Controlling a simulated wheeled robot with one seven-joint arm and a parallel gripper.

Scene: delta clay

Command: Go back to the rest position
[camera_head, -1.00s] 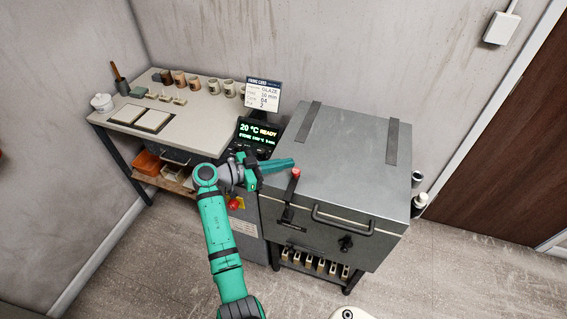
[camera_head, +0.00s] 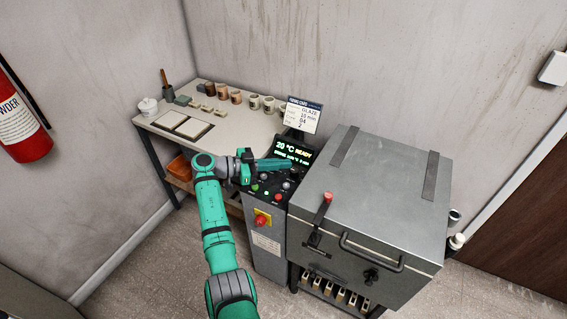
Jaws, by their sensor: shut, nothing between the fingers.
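My green arm rises from the lower middle of the view. My gripper (camera_head: 285,163) is shut and empty, pointing right, and shows in front of the kiln's control panel (camera_head: 272,188). I cannot tell whether it touches the panel. The panel's screen (camera_head: 294,152) reads 20 °C READY and is partly covered by the gripper. The grey kiln (camera_head: 374,190) stands to the right with its lid down. Its red-tipped lever (camera_head: 321,218) is at the front left, apart from the gripper.
A firing card (camera_head: 304,115) stands above the panel. A red extinguisher (camera_head: 22,125) hangs on the left wall. Floor is clear at the lower left.

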